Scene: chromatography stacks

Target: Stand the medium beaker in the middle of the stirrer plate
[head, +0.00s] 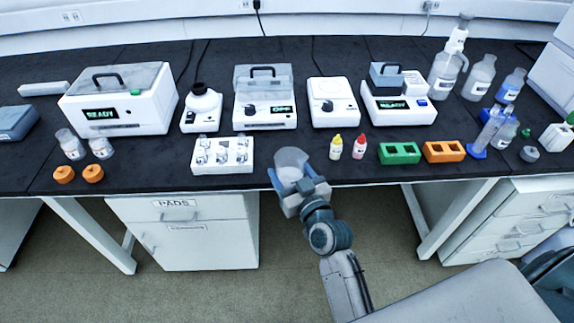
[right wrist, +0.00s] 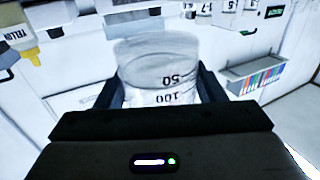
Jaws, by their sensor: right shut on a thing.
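The medium beaker (head: 291,158) is clear, with dark volume marks that show in the right wrist view (right wrist: 160,65). My right gripper (head: 291,180) is shut on it, with one finger on each side. The beaker is held at the front edge of the dark bench, looking roughly upright in the head view. The stirrer plate, seemingly the flat white unit with a front knob (head: 333,90), stands farther back and to the right, its top bare. My left gripper is not in view.
Yellow-capped (head: 336,147) and red-capped (head: 359,146) bottles stand right of the held beaker. A white rack (head: 222,168) lies to its left. A lidded instrument (head: 265,118) and a READY unit (head: 398,114) flank the stirrer plate. Bare bench lies in front of the plate.

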